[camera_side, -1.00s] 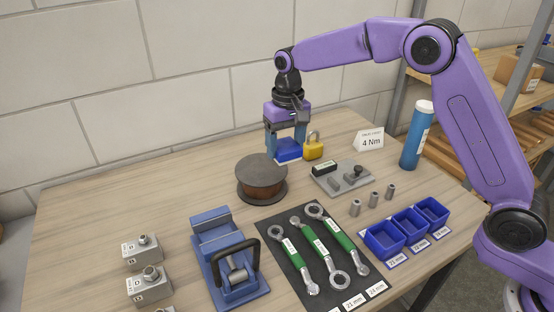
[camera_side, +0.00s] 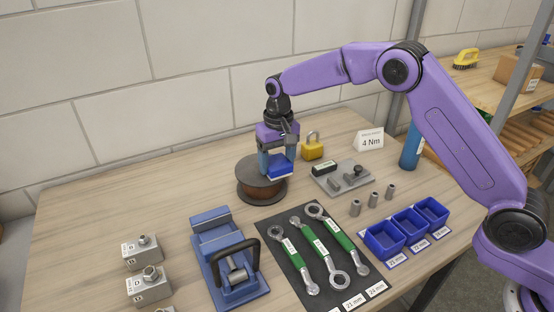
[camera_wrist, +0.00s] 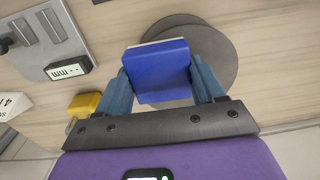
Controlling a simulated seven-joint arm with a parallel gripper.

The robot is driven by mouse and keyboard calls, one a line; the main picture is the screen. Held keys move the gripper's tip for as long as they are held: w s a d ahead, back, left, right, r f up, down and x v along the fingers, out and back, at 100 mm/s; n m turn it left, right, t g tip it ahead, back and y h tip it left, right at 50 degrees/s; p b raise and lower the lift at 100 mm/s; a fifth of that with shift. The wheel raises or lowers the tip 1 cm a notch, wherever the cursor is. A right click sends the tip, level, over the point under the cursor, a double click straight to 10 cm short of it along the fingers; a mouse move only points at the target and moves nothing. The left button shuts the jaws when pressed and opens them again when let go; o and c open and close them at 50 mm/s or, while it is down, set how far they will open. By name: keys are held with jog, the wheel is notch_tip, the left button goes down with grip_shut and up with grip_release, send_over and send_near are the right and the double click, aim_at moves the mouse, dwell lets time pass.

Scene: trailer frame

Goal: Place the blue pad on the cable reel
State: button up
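The blue pad (camera_side: 280,169) is a small blue block held between the fingers of my gripper (camera_side: 277,163). In the wrist view the blue pad (camera_wrist: 158,72) sits between the two blue fingers of my gripper (camera_wrist: 160,80), which touch its sides. The cable reel (camera_side: 252,187) is a brown spool with a dark round top, standing on the table. In the side view the pad overlaps the reel's right part; whether it touches the top I cannot tell. In the wrist view the reel's grey discs (camera_wrist: 222,50) show behind the pad, partly hidden by it.
A yellow padlock (camera_side: 313,149) stands right of my gripper. A grey plate with small parts (camera_side: 341,181) lies to the right, with a "4 Nm" card (camera_side: 370,140) behind. Wrenches on a dark mat (camera_side: 273,227) and a blue vise (camera_side: 227,258) are in front. The table left of the reel is clear.

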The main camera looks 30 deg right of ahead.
aim_at(278, 161)
jog(key=o, duration=0.4)
jog(key=shift+r, duration=0.1)
jog(key=r, duration=1.2)
jog(key=shift+d, duration=0.2)
jog(key=shift+s, duration=0.1)
